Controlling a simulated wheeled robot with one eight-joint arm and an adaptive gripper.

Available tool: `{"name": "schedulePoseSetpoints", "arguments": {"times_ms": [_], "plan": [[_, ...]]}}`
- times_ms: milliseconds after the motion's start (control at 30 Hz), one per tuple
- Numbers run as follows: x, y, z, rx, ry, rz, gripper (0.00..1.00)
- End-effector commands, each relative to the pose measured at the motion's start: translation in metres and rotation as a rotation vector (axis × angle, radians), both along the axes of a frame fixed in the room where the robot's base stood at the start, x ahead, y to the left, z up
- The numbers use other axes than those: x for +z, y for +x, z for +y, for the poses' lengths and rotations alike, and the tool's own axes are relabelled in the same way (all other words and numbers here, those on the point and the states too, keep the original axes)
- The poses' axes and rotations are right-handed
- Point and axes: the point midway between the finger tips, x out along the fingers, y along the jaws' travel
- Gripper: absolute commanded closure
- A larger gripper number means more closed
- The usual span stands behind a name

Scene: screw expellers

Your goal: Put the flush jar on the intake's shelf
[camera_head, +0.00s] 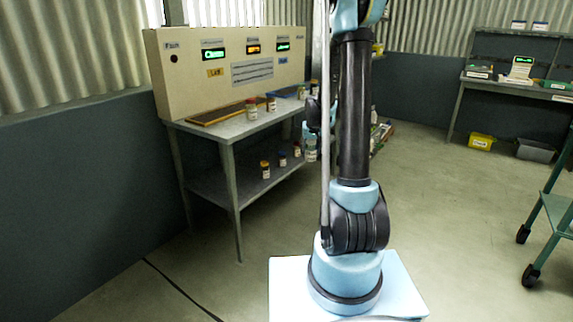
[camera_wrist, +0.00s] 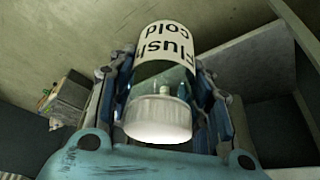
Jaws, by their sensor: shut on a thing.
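The flush jar (camera_wrist: 163,85) fills the middle of the wrist view, a clear jar with a white lid and a white label reading "Flush cold". My gripper (camera_wrist: 165,100) is shut on it, one finger on each side, the lid towards the camera. In the head view my gripper (camera_head: 312,130) is partly hidden behind my arm, just right of the near bench's end. The bench's lower shelf (camera_head: 225,185) carries several small jars (camera_head: 265,169). Lettering on the bench's panel is too small to tell whether this is the intake.
A lit control panel (camera_head: 225,62) stands behind. Another bench (camera_head: 520,85) stands at the back right, a green cart (camera_head: 555,215) at the right. The floor between is clear.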

Motion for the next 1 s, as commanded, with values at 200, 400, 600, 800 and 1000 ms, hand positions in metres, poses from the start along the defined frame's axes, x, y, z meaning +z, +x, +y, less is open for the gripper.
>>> {"name": "schedulePoseSetpoints", "arguments": {"times_ms": [200, 400, 600, 800, 1000], "plan": [[-0.027, 0.024, 0.021, 0.094, -0.001, 0.007, 0.91], [-0.068, 0.051, 0.053, 0.23, -0.002, 0.013, 0.91], [-0.113, 0.073, 0.087, 0.368, -0.001, 0.016, 0.91], [-0.162, 0.088, 0.121, 0.506, -0.001, 0.014, 0.91], [-0.209, 0.096, 0.152, 0.634, 0.001, 0.007, 0.91]]}}
